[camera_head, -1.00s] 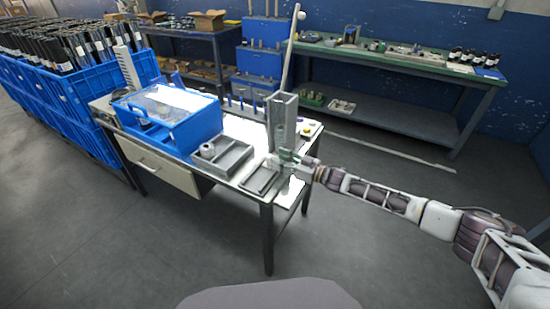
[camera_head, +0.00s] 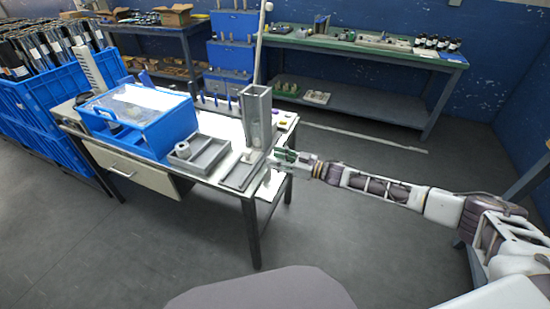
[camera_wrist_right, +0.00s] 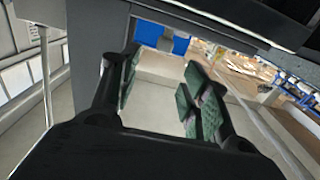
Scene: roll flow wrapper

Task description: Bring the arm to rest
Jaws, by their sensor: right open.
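My right arm comes in from the right in the head view. Its gripper (camera_head: 285,157) is at the right front corner of the work table (camera_head: 205,172), beside a grey upright channel (camera_head: 257,118). The right wrist view shows the gripper (camera_wrist_right: 158,92) open, with green pads apart and nothing between them. Whether it touches the channel or the table cannot be told. My left gripper is not in view.
The table also holds a blue box with a clear lid (camera_head: 140,118), a grey tray (camera_head: 199,154) with a roll (camera_head: 183,150) and a flat grey tray (camera_head: 239,174). Blue crates (camera_head: 45,117) stand left. A green-topped bench (camera_head: 370,50) is behind. Open floor lies in front.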

